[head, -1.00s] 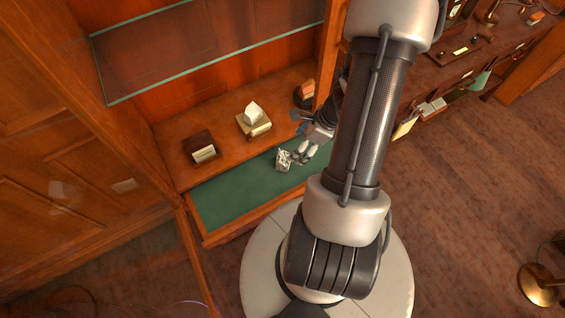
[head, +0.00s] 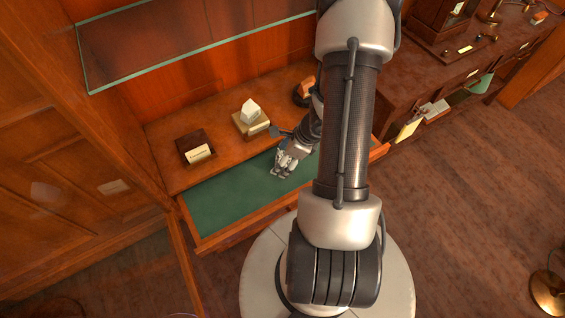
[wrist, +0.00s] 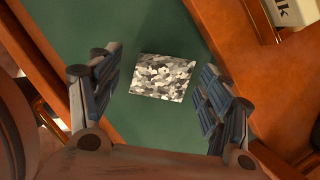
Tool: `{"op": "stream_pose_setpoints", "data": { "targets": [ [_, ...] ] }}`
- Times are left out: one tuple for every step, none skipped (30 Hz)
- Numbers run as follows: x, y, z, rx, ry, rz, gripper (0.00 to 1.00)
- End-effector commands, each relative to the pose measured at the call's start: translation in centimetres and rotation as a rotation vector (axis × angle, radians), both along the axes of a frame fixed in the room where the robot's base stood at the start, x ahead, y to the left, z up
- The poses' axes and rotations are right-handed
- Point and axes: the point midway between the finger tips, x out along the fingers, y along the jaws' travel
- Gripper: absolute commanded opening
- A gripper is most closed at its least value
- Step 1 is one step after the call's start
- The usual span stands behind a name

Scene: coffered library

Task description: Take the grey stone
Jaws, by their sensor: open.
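The grey stone (wrist: 163,78) is a small block with a mottled grey, black and white surface. It lies on the green lining of an open drawer (head: 225,205). In the wrist view it sits between and just beyond the fingers of my gripper (wrist: 158,98), with a gap on each side. My gripper is open and empty. In the head view my gripper (head: 282,172) is over the drawer and hides most or all of the stone.
Behind the drawer, the wooden shelf holds a dark block with a label (head: 196,148), a white crystal on a stand (head: 250,115) and an orange piece (head: 306,91). A glass shelf (head: 190,50) is above. The drawer's wooden walls flank my gripper. The drawer's left part is bare.

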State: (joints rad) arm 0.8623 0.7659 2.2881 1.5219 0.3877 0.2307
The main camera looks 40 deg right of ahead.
Motion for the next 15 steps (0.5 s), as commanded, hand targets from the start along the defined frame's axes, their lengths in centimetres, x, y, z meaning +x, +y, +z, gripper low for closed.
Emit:
{"op": "stream_pose_setpoints", "data": {
  "targets": [
    [0.01, -0.02, 0.08, 0.000, 0.000, 0.000, 0.72],
    [0.01, -0.02, 0.09, 0.000, 0.000, 0.000, 0.72],
    [0.00, -0.02, 0.09, 0.000, 0.000, 0.000, 0.72],
    [0.00, -0.01, 0.09, 0.000, 0.000, 0.000, 0.70],
    [-0.01, -0.02, 0.09, 0.000, 0.000, 0.001, 0.68],
    [-0.01, -0.02, 0.09, 0.000, 0.000, 0.001, 0.65],
    [-0.01, -0.02, 0.09, 0.000, 0.000, 0.001, 0.63],
    [-0.01, -0.02, 0.10, 0.000, 0.000, 0.001, 0.61],
    [-0.01, -0.02, 0.10, 0.000, 0.000, 0.001, 0.58],
    [-0.01, -0.02, 0.09, 0.000, 0.000, 0.001, 0.56],
    [-0.01, -0.02, 0.09, 0.000, 0.000, 0.001, 0.54],
    [-0.01, -0.02, 0.10, 0.000, 0.000, 0.001, 0.52],
    [-0.01, -0.02, 0.09, 0.000, 0.000, 0.001, 0.50],
    [-0.02, -0.02, 0.09, 0.000, 0.000, 0.001, 0.48],
    [-0.02, -0.02, 0.09, 0.000, 0.000, 0.001, 0.45]
  ]
}}
